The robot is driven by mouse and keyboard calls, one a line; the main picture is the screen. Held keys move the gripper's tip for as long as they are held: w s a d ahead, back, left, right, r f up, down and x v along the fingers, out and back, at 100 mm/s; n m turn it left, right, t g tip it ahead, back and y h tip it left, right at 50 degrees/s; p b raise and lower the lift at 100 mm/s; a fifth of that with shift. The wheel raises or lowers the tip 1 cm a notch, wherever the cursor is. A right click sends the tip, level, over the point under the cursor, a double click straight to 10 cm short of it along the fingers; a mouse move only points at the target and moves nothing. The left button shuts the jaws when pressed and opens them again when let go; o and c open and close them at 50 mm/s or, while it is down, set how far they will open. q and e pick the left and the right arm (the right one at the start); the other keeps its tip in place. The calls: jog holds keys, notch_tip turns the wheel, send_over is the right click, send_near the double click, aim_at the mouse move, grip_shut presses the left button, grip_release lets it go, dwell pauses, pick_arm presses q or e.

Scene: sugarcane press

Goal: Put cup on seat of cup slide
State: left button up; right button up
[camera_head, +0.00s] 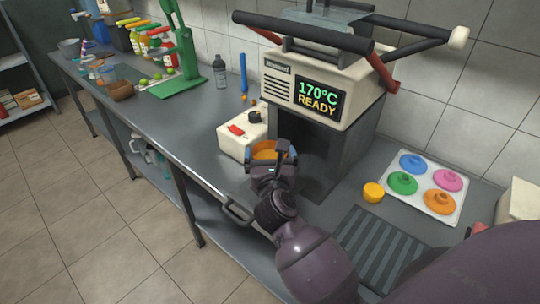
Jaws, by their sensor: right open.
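The sealing machine (335,88) stands on the counter, its display reading 170°C READY. A round orange thing (264,146), which looks like the cup seen from above, is at the left front of the machine's dark opening. My right gripper (270,156) is open, with its blue-tipped fingers on either side of the orange thing. The gripper hides its near side and whatever is under it, so I cannot tell the slide's seat apart or whether the fingers touch. My left gripper is not in view.
A white box with a red switch (237,130) stands left of the gripper. A tray of coloured lids (425,185), a yellow round piece (373,192) and a ribbed dark mat (378,250) lie to the right. A green press (183,60) and bottles stand farther left.

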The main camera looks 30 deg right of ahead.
jog(key=v, duration=1.2)
jog(key=shift+b, duration=0.35)
